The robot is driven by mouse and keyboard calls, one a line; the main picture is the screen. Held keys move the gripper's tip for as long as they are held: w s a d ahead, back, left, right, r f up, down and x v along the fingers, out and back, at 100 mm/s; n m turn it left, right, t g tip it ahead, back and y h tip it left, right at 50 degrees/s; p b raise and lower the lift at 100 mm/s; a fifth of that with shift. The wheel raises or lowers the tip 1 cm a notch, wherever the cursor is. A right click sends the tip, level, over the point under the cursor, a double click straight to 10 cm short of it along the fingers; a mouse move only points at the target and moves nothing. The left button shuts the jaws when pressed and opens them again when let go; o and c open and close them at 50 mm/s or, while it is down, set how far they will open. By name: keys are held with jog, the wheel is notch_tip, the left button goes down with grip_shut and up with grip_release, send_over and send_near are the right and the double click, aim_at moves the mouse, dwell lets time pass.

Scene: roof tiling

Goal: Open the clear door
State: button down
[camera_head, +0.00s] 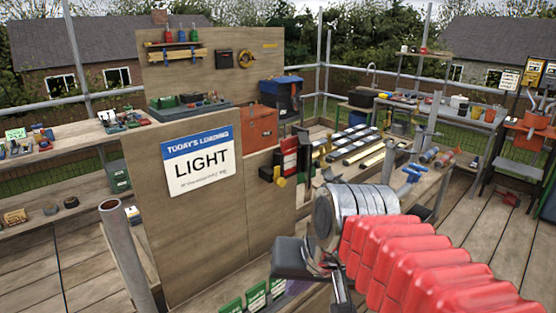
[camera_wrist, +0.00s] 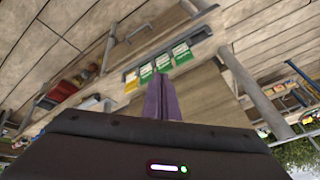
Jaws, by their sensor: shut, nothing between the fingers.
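My gripper (camera_wrist: 161,82) shows in the wrist view as two purple fingers pressed together with nothing between them. In the head view its dark body hangs low at the centre, and the purple fingers (camera_head: 294,287) show only partly beneath it. Past the fingertips, several green and white packets (camera_wrist: 164,62) stand in a row in a low bay; they also show at the bottom of the head view (camera_head: 256,297). A clear door is not plainly distinguishable in front of them; its edges and handle cannot be made out. Contact between fingers and bay cannot be told.
A plywood panel with a "LIGHT" sign (camera_head: 201,162) stands left of my gripper. A scaffold post (camera_head: 126,255) rises at the lower left. A workbench (camera_head: 425,183) with tools lies to the right. Plank flooring (camera_head: 478,235) is open at the far right.

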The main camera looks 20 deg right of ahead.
jog(key=s+d+f+n+h, duration=0.1)
jog(key=s+f+n, duration=0.2)
jog(key=s+f, duration=0.1)
jog(key=shift+s+d+f+t, duration=0.15)
jog(key=shift+t, duration=0.15)
